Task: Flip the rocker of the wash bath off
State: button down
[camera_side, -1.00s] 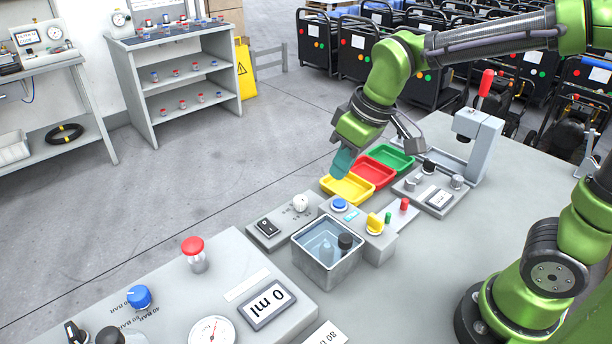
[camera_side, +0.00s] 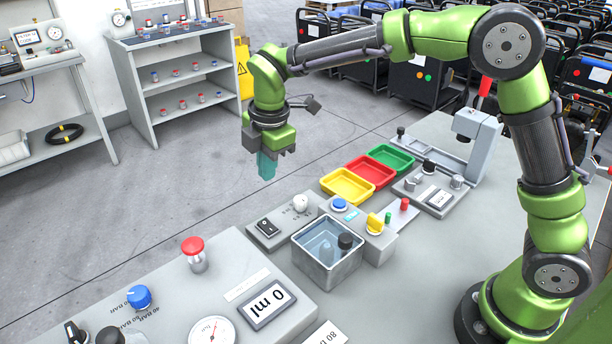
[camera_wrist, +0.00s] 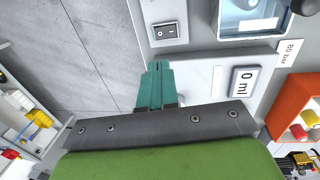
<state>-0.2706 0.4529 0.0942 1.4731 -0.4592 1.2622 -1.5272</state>
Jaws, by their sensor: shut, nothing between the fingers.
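The rocker also shows in the wrist view (camera_wrist: 168,31), near the top centre. Which way it is tipped is too small to tell. My gripper (camera_side: 266,176), with teal fingers, is shut and empty, pointing down above and behind the rocker plate, clear of it. In the wrist view, its fingertips (camera_wrist: 157,66) lie just below the rocker in the picture.
A white knob (camera_side: 300,203), a blue button (camera_side: 339,204) and a yellow knob (camera_side: 375,222) stand close around the bath. Yellow (camera_side: 347,187), red and green trays lie behind. A grey console (camera_side: 225,290) with a red button is in front.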

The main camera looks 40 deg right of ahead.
aim_at(266, 222)
jog(key=f, duration=0.4)
jog(key=w+f, duration=0.1)
jog(key=f, duration=0.4)
jog(key=w+f, duration=0.1)
jog(key=f, duration=0.3)
jog(key=shift+f, duration=0.3)
jog(key=shift+w+f, duration=0.1)
jog(key=shift+f, duration=0.05)
jog(key=shift+w+f, duration=0.15)
jog(key=shift+f, duration=0.15)
jog(key=shift+s, duration=0.2)
